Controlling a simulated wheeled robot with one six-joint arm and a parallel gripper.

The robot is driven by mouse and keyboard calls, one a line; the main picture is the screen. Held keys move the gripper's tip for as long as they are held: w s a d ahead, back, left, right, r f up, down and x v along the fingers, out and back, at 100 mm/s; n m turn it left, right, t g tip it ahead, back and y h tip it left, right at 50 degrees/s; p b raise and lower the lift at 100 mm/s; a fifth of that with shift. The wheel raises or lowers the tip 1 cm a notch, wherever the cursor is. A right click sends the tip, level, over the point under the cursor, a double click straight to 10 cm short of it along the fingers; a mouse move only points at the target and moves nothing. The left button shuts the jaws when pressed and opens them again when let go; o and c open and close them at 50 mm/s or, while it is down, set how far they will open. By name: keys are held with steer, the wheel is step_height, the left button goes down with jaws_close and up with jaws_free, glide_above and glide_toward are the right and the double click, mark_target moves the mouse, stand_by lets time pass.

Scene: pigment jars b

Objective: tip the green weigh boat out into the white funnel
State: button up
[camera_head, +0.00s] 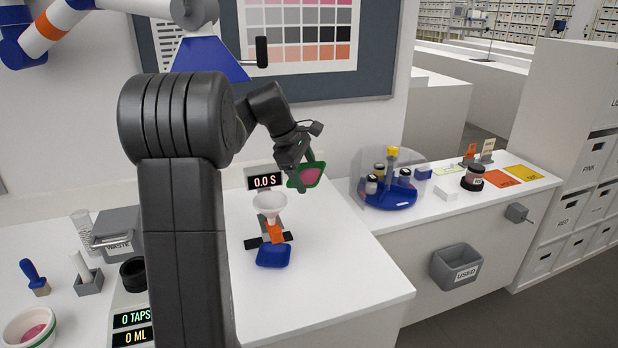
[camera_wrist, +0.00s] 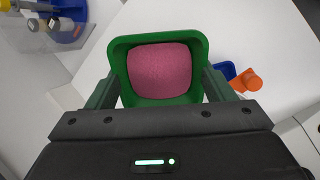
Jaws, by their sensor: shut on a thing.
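The green weigh boat (camera_head: 318,172) is held up in the air by my gripper (camera_head: 303,180), to the right of and above the white funnel. In the wrist view my gripper's two fingers are on either side of the green weigh boat (camera_wrist: 117,57), which holds a mound of pink powder (camera_wrist: 160,70). The white funnel (camera_head: 268,204) stands on a dark stand on the white counter in the head view. I cannot make it out in the wrist view.
A display reading 0.0 S (camera_head: 265,181) stands behind the funnel. A blue tray (camera_head: 273,256) and an orange piece (camera_head: 276,233) are below the funnel. A blue carousel with jars (camera_head: 388,195) stands to the right. The counter's front right is clear.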

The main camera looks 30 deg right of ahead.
mark_target(289, 185)
steer(key=shift+w+a+r+h+b, duration=0.1)
steer(key=shift+a+r+h+b, duration=0.1)
steer(key=shift+a+h+b, duration=0.5)
steer(key=shift+w+a+r+h+b, duration=0.1)
steer(key=shift+a+r+h+b, duration=0.1)
steer(key=shift+a+h+b, duration=0.5)
steer(key=shift+w+a+r+g+h+b, duration=0.1)
steer(key=shift+a+r+g+h+b, duration=0.25)
steer(key=shift+h+b, duration=0.85)
steer(key=shift+w+a+r+g+h+b, duration=0.25)
steer(key=shift+a+h+b, duration=0.4)
steer(key=shift+b, duration=0.9)
steer(key=shift+a+r+h+b, duration=0.15)
steer(key=shift+a+h+b, duration=0.25)
steer(key=shift+h+b, duration=0.75)
steer(key=shift+a+r+h+b, duration=0.15)
steer(key=shift+a+h+b, duration=0.25)
steer(key=shift+h+b, duration=0.75)
steer(key=shift+w+a+f+g+h+b, duration=0.15)
steer(key=shift+a+h+b, duration=0.25)
steer(key=shift+b, duration=0.5)
steer(key=shift+s+a+r+g+h+b, duration=0.1)
steer(key=shift+a+g+h+b, duration=0.15)
steer(key=shift+h+b, duration=0.55)
steer(key=shift+w+a+f+g+h+b, duration=0.1)
steer(key=shift+a+h+b, duration=0.25)
steer(key=shift+b, duration=0.65)
steer(key=shift+a+h+b, duration=0.15)
steer(key=shift+h+b, duration=0.25)
steer(key=shift+b, duration=0.05)
